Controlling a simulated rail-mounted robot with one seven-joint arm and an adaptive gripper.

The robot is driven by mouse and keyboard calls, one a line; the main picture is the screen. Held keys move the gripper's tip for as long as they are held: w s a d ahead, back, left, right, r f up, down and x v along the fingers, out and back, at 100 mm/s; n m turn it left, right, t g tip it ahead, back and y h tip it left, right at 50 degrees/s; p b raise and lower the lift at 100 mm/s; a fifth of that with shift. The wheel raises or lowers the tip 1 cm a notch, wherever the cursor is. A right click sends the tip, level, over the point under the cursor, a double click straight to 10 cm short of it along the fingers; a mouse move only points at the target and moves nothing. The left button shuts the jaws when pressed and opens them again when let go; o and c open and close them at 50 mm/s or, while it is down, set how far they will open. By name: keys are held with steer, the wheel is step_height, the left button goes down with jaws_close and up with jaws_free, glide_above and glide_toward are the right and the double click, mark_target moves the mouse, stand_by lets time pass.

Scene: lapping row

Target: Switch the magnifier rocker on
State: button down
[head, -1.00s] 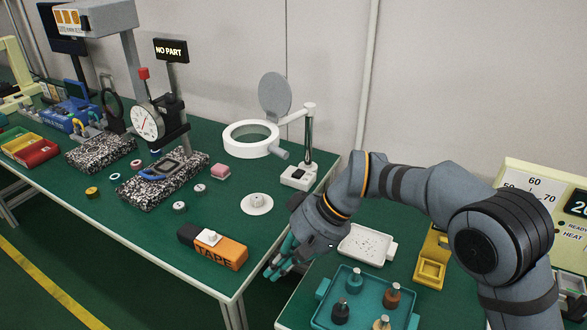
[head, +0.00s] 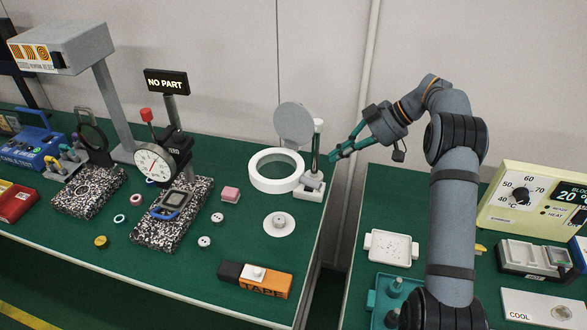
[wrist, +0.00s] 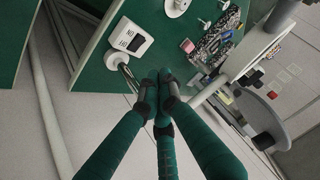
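The magnifier is a white ring lamp (head: 252,172) with a grey round cover raised behind it. Its white base (head: 308,194) stands at the table's right edge, with a post rising from it. In the head view the lamp's grey handle covers the rocker area. My gripper (head: 334,157) is right of the post, above the gap between tables. Its teal fingertips (wrist: 160,84) are together and empty, apart from the base.
The granite plate with dial gauge (head: 155,162), white disc (head: 279,225) and orange tape box (head: 270,284) are on the left table. A white tray (head: 390,232) is on the right table. A gap separates the tables.

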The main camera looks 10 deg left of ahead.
steer(key=shift+w+d+r, duration=0.25)
steer(key=shift+w+d, duration=0.05)
steer(key=shift+d, duration=0.05)
steer(key=p+x, duration=0.1)
steer(key=x, duration=0.8)
steer(key=shift+a+f, duration=0.15)
steer(key=shift+a, duration=0.05)
step_height(320, 180, down, 3)
steer(key=shift+s+a+f+p, duration=0.1)
steer(key=shift+a+f+p, duration=0.05)
steer(key=shift+p, duration=0.2)
steer(key=shift+f, duration=0.55)
